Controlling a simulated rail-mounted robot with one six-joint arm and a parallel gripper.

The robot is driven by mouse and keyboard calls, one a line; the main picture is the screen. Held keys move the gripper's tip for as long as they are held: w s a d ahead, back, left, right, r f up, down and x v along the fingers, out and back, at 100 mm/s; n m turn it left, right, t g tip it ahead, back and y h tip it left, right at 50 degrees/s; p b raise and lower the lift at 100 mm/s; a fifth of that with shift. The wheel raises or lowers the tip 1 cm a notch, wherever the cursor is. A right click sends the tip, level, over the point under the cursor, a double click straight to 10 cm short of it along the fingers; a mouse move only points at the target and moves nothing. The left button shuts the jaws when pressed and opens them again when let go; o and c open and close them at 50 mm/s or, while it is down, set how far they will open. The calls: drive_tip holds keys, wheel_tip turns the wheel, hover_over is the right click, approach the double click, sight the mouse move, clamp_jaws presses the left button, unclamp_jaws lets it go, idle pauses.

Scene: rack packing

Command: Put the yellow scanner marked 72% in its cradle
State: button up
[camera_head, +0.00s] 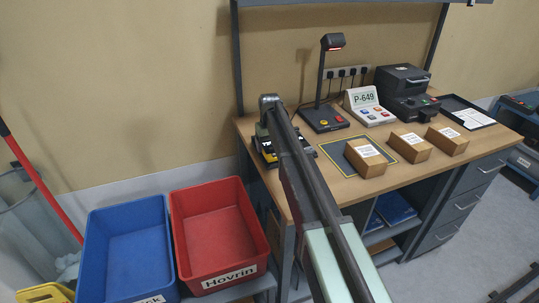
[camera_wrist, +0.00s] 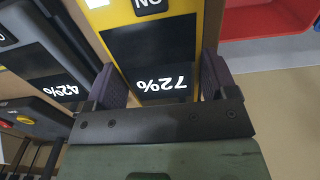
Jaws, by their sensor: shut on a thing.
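The yellow scanner (camera_wrist: 160,18) fills the top middle of the wrist view. Its dark screen reads 72% and appears upside down. My gripper (camera_wrist: 162,85) has one finger on each side of it and is shut on its lower part. Another device (camera_wrist: 40,62) with a screen reading 42% lies to the left of it. In the head view my arm reaches to the left end of the desk, where a dark holder with yellow parts (camera_head: 264,151) is partly hidden behind it. I cannot make out the cradle or whether the scanner touches it.
A red bin (camera_head: 222,186) and a blue bin (camera_head: 126,210) stand left of the desk (camera_head: 322,168).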

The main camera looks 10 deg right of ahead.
sight(270, 145)
drive_tip(key=shift+f+p, duration=0.25)
drive_tip(key=shift+p, duration=0.05)
drive_tip(key=shift+f, duration=0.2)
drive_tip(key=o, duration=1)
wheel_tip(270, 145, up, 13)
drive_tip(key=p, duration=1.2)
drive_tip(key=s+m, duration=0.2)
drive_tip(key=s, duration=3.6)
drive_tip(key=shift+s+f, duration=0.3)
drive_tip(key=shift+s, duration=0.05)
